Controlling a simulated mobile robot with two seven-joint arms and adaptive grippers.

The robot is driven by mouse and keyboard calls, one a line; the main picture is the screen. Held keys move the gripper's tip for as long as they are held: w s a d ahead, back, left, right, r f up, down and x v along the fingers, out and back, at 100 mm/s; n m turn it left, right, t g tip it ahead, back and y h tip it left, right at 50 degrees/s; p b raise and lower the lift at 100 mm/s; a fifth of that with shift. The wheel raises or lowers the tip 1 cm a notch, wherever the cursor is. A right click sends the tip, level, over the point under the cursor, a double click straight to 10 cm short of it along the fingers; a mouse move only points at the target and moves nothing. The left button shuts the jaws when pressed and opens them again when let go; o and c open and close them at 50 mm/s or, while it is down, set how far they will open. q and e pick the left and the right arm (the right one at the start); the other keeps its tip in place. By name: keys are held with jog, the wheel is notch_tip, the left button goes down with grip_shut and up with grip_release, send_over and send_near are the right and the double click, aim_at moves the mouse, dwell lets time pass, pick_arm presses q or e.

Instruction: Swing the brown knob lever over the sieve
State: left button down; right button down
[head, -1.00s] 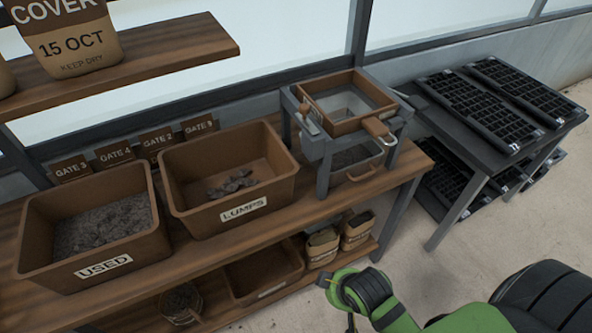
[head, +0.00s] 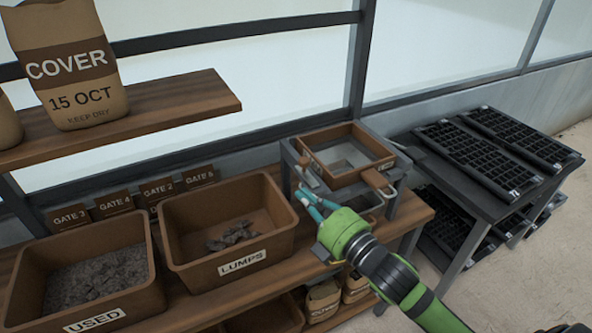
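The sieve (head: 349,178) is a brown square frame with a pale mesh, set in a grey stand (head: 289,165) on the bench. A small brown knob lever (head: 305,164) shows at the stand's left front side; its lower part is hard to make out behind my fingers. Contact cannot be told. My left gripper is not in view.
A LUMPS bin (head: 194,269) stands left of the stand, close to my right gripper, with a USED bin (head: 152,298) farther left. A shelf (head: 190,103) with a COVER sack (head: 75,75) hangs above. Black seed trays (head: 481,159) lie on a table at the right.

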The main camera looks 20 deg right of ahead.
aim_at(307, 170)
jog(key=p+x, duration=0.4)
jog(key=x, duration=0.6)
jog(key=d, duration=0.2)
jog(key=d+p, duration=0.1)
jog(key=d, duration=0.1)
jog(key=shift+s+f, duration=0.2)
jog(key=shift+f, duration=0.05)
jog(key=shift+w, duration=0.1)
